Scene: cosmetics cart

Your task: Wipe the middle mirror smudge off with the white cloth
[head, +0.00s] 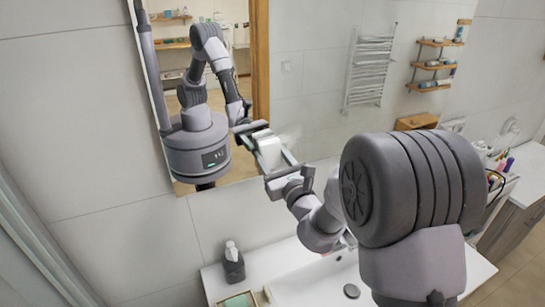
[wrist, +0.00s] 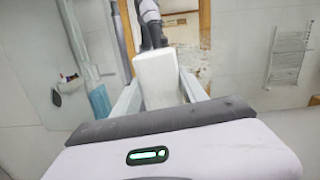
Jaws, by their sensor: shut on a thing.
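My gripper (head: 268,152) is raised in front of the large wall mirror (head: 320,110), shut on the white cloth (head: 270,151). In the wrist view the cloth (wrist: 157,80) stands as a pale block between the two fingers, its far end close to the glass. Whether it touches the glass I cannot tell. A pale hazy smudge (head: 291,133) shows just right of the cloth in the head view. In the wrist view a brownish speckled patch (wrist: 192,58) lies right of the cloth. Other smudges are not clear; my arm and the cloth cover part of the mirror.
A dark bottle (head: 233,263) and a small tray (head: 238,301) stand on the white washbasin counter (head: 283,283) below. Several cosmetics (head: 502,155) stand at the right. The mirror reflects my body, a towel rail and shelves. Wall tiles lie left of the mirror.

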